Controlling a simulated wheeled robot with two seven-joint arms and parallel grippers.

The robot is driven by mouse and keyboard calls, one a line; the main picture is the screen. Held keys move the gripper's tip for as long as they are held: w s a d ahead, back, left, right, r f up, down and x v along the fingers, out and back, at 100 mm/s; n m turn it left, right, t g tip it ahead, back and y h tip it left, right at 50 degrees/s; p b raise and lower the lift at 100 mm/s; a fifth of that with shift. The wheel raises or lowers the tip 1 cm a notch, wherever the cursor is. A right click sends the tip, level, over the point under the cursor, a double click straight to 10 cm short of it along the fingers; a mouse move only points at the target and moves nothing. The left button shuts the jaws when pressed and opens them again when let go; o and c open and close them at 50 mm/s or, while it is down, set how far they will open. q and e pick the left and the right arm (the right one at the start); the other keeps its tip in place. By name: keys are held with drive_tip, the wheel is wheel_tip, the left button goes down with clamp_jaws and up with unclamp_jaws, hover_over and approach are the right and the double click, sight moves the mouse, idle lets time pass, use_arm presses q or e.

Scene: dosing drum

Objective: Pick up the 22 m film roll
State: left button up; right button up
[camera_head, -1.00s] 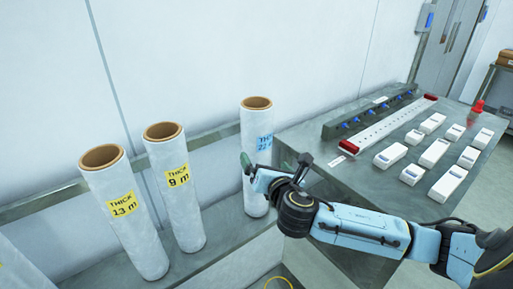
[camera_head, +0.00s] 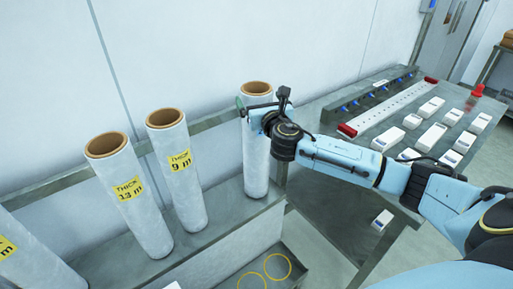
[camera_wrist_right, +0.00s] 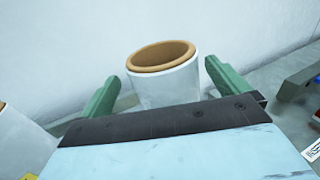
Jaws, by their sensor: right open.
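The 22 m film roll (camera_head: 256,165) stands upright on a steel shelf in the head view, a white tube with a brown core. Its label is now hidden behind my right gripper (camera_head: 262,101). That gripper is at the upper part of the roll, just below its rim. In the right wrist view, the roll (camera_wrist_right: 165,85) shows between the two green fingers of my right gripper (camera_wrist_right: 163,78). The fingers are open, with a visible gap on each side of the roll. My left gripper is not in view.
A 9 m roll (camera_head: 181,185) and a 13 m roll (camera_head: 133,205) stand to the left on the shelf (camera_head: 215,215), with another partly seen roll (camera_head: 30,260). A steel table (camera_head: 335,195) with several white boxes is at the right. The wall is close behind.

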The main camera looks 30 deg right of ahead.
sight(253, 83)
drive_tip(key=x, duration=0.4)
drive_tip(key=shift+w+d+r, duration=0.2)
drive_tip(key=shift+w+r, duration=0.1)
drive_tip(key=shift+w, duration=0.1)
drive_tip(key=c, duration=1.7)
drive_tip(key=shift+r, duration=0.25)
drive_tip(key=shift+c, duration=0.5)
